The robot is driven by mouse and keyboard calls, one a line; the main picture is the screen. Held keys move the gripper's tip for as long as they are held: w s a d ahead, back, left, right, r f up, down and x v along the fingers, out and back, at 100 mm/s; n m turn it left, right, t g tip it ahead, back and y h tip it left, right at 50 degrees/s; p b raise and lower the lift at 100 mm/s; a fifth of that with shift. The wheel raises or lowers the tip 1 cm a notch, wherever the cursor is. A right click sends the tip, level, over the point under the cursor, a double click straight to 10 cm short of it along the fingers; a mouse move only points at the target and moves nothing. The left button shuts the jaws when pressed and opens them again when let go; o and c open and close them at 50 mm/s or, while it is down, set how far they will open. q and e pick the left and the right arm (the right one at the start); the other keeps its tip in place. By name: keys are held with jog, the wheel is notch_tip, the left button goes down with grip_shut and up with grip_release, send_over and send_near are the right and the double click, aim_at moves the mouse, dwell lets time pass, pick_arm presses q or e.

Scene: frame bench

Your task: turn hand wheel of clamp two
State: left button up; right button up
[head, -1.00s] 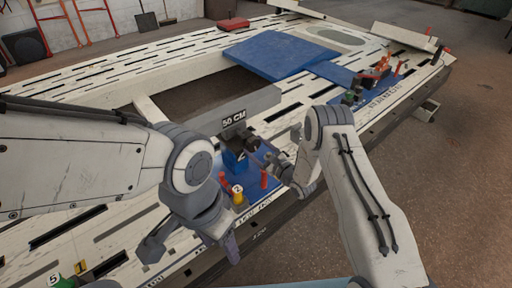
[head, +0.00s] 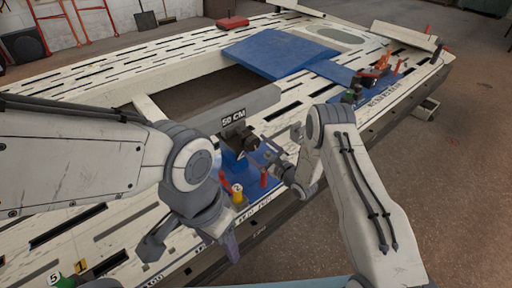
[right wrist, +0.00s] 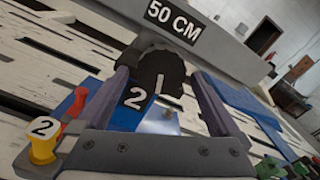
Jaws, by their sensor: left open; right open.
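My right gripper (right wrist: 161,80) is open, with one finger on each side of the wheel in the right wrist view; contact cannot be told. In the head view my right gripper (head: 270,152) is at the clamp and partly covers it. My left gripper (head: 192,245) is open and empty, left of the clamp above the slotted bench.
A "50 CM" sign (head: 233,117) is on the beam behind the clamp. A yellow peg numbered 2 (head: 237,194) and red pegs (head: 264,180) stand close by. The slotted bench (head: 80,232) has blue panels (head: 275,52) and another clamp group (head: 375,77) farther back.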

jog(key=v, duration=0.9)
jog(key=shift+s+d+p, duration=0.25)
jog(key=shift+p, duration=0.2)
jog(key=w+a+r+n+g+h, duration=0.3)
jog(key=a+r+n, duration=0.25)
jog(key=n, duration=0.35)
jog(key=s+a+r+n+g+h, duration=0.3)
jog(key=s+r+n, duration=0.2)
jog(key=n, duration=0.2)
jog(key=s+d+r+n+g+h+p, duration=0.1)
jog(key=s+r+n+g, duration=0.3)
jog(key=s, duration=0.7)
jog(key=s+d+r+n+g+h, duration=0.1)
jog(key=s+r+n+g, duration=0.15)
jog(key=s+n, duration=0.6)
jog(key=s+r+n+g+h+p, duration=0.1)
jog(key=s+r+n+g+h, duration=0.2)
jog(key=s, duration=1.1)
notch_tip(320, 180, up, 19)
jog(key=y+p, duration=0.1)
jog(key=p, duration=1.5)
jog(key=shift+w+f+t+p, duration=0.2)
jog(key=shift+w+t+p, duration=0.05)
jog(key=shift+t+p, duration=0.2)
